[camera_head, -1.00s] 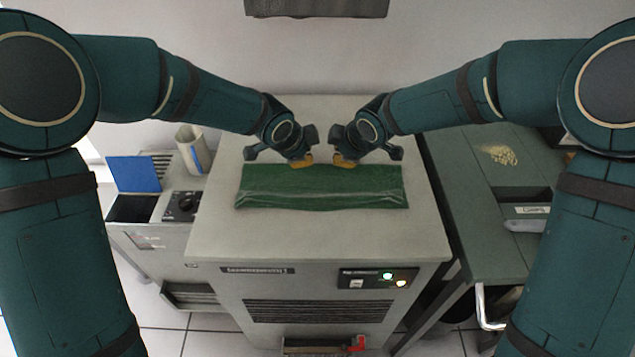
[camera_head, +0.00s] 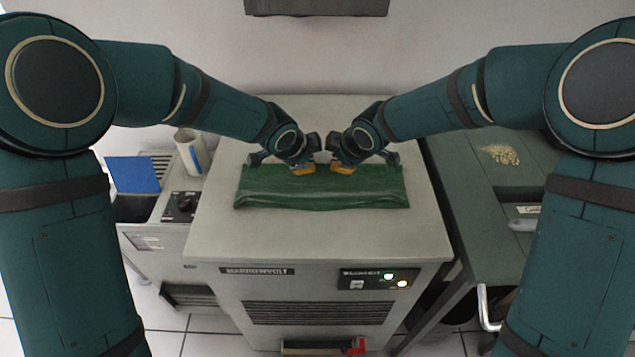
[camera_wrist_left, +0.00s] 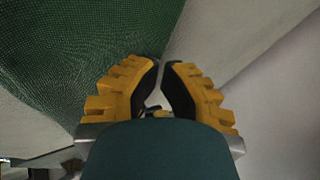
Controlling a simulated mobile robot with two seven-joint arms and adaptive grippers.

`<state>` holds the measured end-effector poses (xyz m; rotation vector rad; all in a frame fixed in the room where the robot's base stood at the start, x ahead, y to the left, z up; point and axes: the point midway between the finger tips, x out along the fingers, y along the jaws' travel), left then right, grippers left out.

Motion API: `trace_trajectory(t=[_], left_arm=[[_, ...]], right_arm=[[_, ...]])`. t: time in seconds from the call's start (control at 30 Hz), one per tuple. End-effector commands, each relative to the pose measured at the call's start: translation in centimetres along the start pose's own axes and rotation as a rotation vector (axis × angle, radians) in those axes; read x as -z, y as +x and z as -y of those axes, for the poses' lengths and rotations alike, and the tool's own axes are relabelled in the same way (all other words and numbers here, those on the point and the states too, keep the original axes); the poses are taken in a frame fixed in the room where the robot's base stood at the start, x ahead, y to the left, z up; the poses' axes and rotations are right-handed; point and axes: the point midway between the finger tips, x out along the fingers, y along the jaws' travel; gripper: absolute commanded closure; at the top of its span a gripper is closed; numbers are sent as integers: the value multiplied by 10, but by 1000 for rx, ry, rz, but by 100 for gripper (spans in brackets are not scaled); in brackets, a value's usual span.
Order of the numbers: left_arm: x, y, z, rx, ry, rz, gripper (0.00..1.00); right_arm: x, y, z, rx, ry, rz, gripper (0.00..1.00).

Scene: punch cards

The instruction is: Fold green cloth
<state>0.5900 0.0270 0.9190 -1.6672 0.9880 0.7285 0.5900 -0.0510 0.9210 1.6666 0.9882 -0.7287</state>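The green cloth (camera_head: 320,194) lies as a wide, flat strip across the top of the grey cabinet, with creases along its front part. My left gripper (camera_head: 303,169) is over the cloth's far edge, left of its middle. In the left wrist view, its yellow fingers (camera_wrist_left: 162,66) have their dark tips almost together, beside the edge of the cloth (camera_wrist_left: 85,50); no cloth clearly shows between them. My right gripper (camera_head: 342,168) is over the same far edge, close beside the left one. Its fingers point down, and their gap is hidden.
The cabinet top (camera_head: 320,235) is bare in front of the cloth. A blue card (camera_head: 132,174) and a pale cup-like container (camera_head: 192,152) are on the lower unit at left. A dark green table (camera_head: 475,205) stands at right.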

Motion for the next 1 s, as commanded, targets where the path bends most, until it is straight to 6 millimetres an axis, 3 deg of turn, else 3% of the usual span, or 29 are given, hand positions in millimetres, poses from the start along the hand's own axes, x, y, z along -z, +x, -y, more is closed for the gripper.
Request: trace_trajectory(t=[1.0], left_arm=[[-2, 5, -3, 0, 0, 0, 100]], right_arm=[[-1, 3, 2, 0, 0, 0, 100]])
